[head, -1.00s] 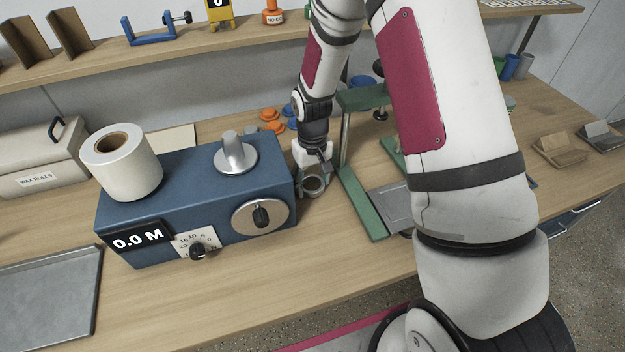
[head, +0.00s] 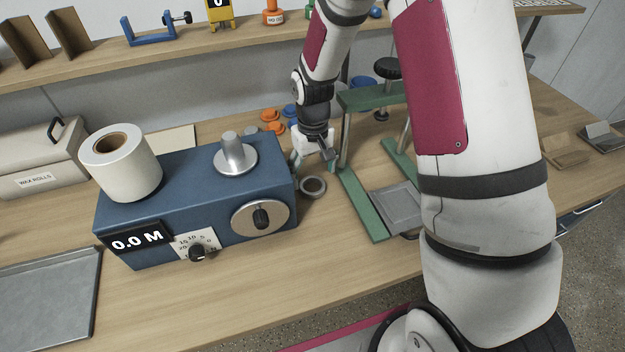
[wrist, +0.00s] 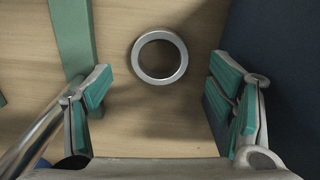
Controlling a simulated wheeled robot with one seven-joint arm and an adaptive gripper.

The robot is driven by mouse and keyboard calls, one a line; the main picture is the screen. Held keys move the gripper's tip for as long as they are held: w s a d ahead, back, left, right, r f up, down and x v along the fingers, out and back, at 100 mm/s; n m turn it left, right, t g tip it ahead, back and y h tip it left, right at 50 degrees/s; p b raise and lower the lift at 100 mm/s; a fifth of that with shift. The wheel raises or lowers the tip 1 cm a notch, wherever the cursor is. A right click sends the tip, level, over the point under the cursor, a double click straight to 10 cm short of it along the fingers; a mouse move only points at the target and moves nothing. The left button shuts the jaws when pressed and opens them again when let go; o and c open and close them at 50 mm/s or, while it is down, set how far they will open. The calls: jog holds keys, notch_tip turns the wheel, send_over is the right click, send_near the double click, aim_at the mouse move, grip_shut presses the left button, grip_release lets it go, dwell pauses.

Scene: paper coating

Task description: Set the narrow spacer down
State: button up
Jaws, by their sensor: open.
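The narrow spacer, a grey metal ring (head: 313,187), lies flat on the wooden table between the blue coating machine and the green press frame. In the wrist view the ring (wrist: 160,57) lies ahead of the fingers, apart from both, with bare wood showing through its hole. My gripper (head: 316,158) is above and behind the ring in the head view, partly hidden by its own wrist. In the wrist view my gripper (wrist: 165,100) is open and empty, its teal-padded fingers wide apart.
The blue machine (head: 175,205) stands close left, carrying a white paper roll (head: 121,165) and a metal spindle (head: 235,157). The green press frame (head: 362,205) stands close right. Orange and blue pieces (head: 272,122) lie behind. The table in front of the ring is clear.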

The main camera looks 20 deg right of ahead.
notch_tip(320, 180, up, 9)
jog(key=s+d+r+t, duration=0.1)
jog(key=s+r+t, duration=0.2)
jog(key=s+r, duration=1.4)
jog(key=shift+r+m+t, duration=0.4)
jog(key=shift+r, duration=0.35)
jog(key=shift+o, duration=0.5)
jog(key=s+r+t, duration=0.1)
jog(key=s, duration=0.6)
jog(key=shift+d+r, duration=0.15)
jog(key=n+g+p, duration=0.2)
jog(key=n+g, duration=0.3)
jog(key=n, duration=0.7)
send_over(312, 189)
jog(key=f, duration=2.6)
jog(key=shift+s+f, duration=0.25)
jog(key=shift+f, duration=0.15)
jog(key=shift+w+f, duration=0.2)
jog(key=shift+f, duration=2.85)
jog(key=c, duration=1.2)
